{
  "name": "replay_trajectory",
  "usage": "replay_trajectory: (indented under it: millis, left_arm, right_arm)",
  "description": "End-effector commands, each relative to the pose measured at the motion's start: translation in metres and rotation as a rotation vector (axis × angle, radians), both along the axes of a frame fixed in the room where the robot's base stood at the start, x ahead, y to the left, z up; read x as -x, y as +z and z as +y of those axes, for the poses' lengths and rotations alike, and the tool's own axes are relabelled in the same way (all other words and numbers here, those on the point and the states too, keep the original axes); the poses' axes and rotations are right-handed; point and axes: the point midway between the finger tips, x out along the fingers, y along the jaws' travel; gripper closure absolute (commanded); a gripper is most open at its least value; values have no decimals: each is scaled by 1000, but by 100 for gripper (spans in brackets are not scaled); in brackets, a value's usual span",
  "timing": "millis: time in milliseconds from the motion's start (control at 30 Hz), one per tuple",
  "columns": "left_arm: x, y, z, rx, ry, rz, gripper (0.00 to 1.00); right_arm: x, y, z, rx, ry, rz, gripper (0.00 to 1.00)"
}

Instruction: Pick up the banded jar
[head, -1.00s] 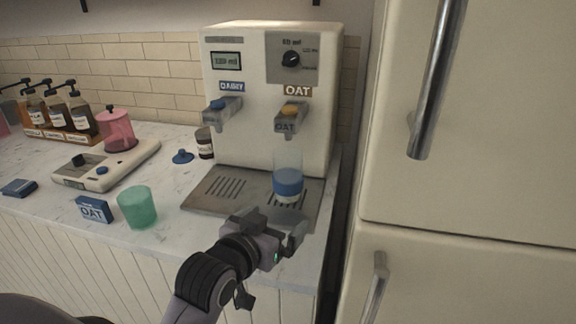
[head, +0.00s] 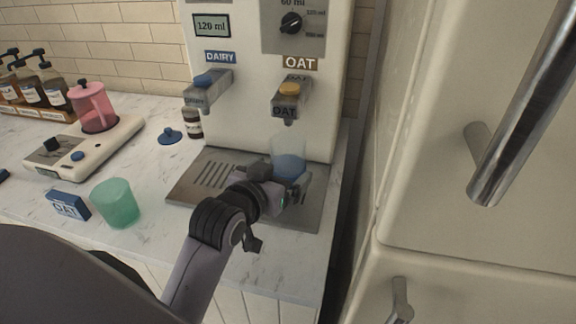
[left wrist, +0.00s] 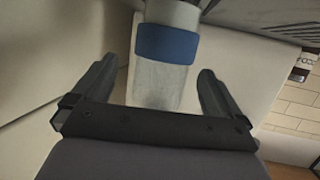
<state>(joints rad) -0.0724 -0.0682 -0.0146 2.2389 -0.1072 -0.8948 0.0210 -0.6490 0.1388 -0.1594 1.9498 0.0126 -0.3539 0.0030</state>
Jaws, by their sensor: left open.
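The banded jar (head: 289,150) is a clear cup with a wide blue band. It stands on the metal drip tray (head: 190,192) under the OAT spout. In the left wrist view the jar (left wrist: 166,45) lies ahead of and between my spread fingers, with gaps on both sides. My left gripper (head: 290,190) is open at the near side of the jar and hides its lower part in the head view; it also shows in the left wrist view (left wrist: 158,92). My right gripper is not in view.
The dispenser's OAT spout (head: 288,98) hangs above the jar. A green cup (head: 115,204) and a blue OAT box (head: 67,205) stand on the counter to the left. The fridge (head: 440,170) stands close on the right.

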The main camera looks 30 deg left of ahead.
Motion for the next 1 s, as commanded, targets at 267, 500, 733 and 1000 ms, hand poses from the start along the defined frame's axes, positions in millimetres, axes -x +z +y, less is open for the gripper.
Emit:
replay_trajectory:
  millis: [267, 500, 733, 1000]
  left_arm:
    - [-33, 0, 7, -1, 1, -1, 0]
    - [-49, -8, 7, 0, 1, 0, 0]
    - [-50, -9, 7, 0, 1, 0, 0]
    - [-50, -6, 7, -1, 1, -6, 73]
  right_arm:
    - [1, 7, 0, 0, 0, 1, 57]
    - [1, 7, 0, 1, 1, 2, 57]
    - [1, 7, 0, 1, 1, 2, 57]
    - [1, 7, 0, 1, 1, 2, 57]
